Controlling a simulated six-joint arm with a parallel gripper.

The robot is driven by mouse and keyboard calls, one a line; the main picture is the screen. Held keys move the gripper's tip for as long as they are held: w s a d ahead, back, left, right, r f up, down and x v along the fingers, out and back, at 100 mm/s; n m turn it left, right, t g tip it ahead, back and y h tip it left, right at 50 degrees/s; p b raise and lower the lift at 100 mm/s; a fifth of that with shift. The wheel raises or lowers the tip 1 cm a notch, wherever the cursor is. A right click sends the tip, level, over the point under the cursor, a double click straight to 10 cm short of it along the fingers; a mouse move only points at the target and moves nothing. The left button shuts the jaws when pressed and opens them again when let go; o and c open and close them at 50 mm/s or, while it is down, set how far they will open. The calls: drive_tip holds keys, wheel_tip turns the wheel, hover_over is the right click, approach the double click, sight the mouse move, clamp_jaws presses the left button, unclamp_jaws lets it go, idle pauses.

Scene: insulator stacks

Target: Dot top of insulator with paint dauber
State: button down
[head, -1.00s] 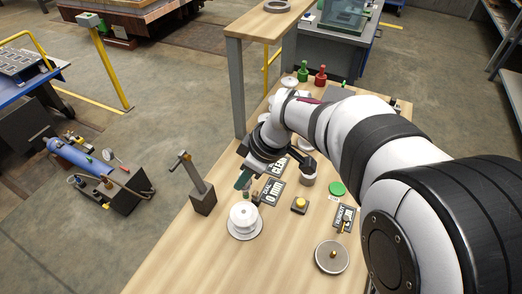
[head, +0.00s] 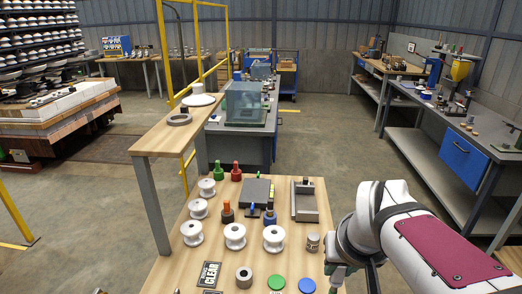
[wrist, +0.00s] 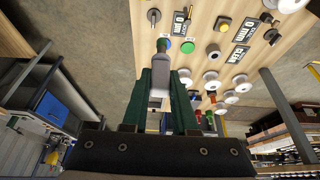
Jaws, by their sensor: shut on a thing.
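My gripper (wrist: 160,88) has dark green fingers and is shut on a grey, bottle-shaped thing (wrist: 158,66) with a narrower neck, which looks like the paint dauber. In the head view only part of my gripper (head: 341,272) shows, at the right edge of the bench, apart from the insulators. White spool-shaped insulators stand upright on the wooden bench: a left one (head: 192,235), a middle one (head: 235,237) and a right one (head: 274,240), with others behind. A white piece at the top of the wrist view (wrist: 292,4) is cut off. Paint marks on the tops are too small to tell.
A raised wooden shelf (head: 165,138) stands at left.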

drive_tip(key=shift+a, duration=0.1)
idle(0.3)
drive_tip(key=s+a+f+n+g+y, duration=0.15)
drive_tip(key=a+f+n, duration=0.35)
drive_tip(key=a, duration=0.5)
drive_tip(key=s+a+f+n+g+y, duration=0.1)
drive_tip(key=a+f+n+g+y, duration=0.1)
drive_tip(key=a+n, duration=0.7)
drive_tip(key=s+a+f+n+g+y, duration=0.15)
drive_tip(key=a+f+n, duration=0.25)
drive_tip(key=a, duration=0.8)
drive_tip(key=shift+s+f, duration=0.15)
drive_tip(key=shift+f, duration=2.15)
drive_tip(key=shift+d+f, duration=0.1)
drive_tip(key=shift+f, duration=0.5)
wheel_tip(320, 180, up, 7)
